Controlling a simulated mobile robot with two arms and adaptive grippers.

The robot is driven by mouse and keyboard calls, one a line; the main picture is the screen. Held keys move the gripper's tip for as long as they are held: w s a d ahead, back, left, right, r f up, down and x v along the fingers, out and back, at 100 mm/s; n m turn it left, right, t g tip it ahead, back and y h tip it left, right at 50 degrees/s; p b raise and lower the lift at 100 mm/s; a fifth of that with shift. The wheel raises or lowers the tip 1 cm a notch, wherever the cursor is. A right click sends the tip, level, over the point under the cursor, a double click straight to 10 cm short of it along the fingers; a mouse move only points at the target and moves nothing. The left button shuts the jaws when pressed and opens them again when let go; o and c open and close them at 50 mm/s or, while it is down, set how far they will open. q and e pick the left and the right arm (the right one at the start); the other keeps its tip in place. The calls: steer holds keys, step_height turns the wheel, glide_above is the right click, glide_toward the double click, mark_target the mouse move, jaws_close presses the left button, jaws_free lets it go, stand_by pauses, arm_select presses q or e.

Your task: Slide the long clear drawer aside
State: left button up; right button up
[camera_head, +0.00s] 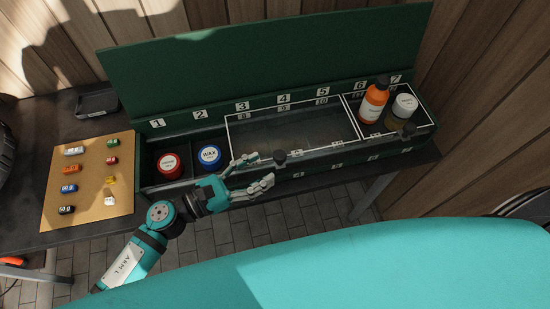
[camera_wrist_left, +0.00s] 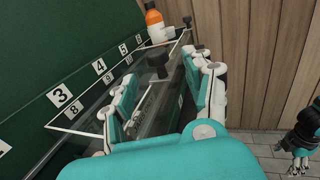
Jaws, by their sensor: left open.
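The long clear drawer (camera_head: 300,128) has white edges and lies across the middle of the green box, below labels 3 to 5. Its dark round knob (camera_head: 279,158) stands at its front edge. My left gripper (camera_head: 263,169) is open in front of the box, with its fingertips close to the knob. In the left wrist view the knob (camera_wrist_left: 157,65) shows between the two spread fingers; contact cannot be told. The clear drawer also shows there (camera_wrist_left: 88,118). My right gripper (camera_wrist_left: 300,142) appears only at the lower right of the wrist view, and its jaws are unclear.
A shorter clear tray (camera_head: 432,118) at the right holds an orange bottle (camera_head: 373,101) and a pale-labelled bottle (camera_head: 404,106). A red tin (camera_head: 169,164) and a blue wax tin (camera_head: 209,156) sit in the left compartments. A cork board (camera_head: 88,190) with small blocks lies left.

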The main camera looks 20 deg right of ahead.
arm_select(q)
steer(key=v, duration=0.5)
steer(key=shift+a, duration=0.2)
steer(key=shift+s, duration=0.1)
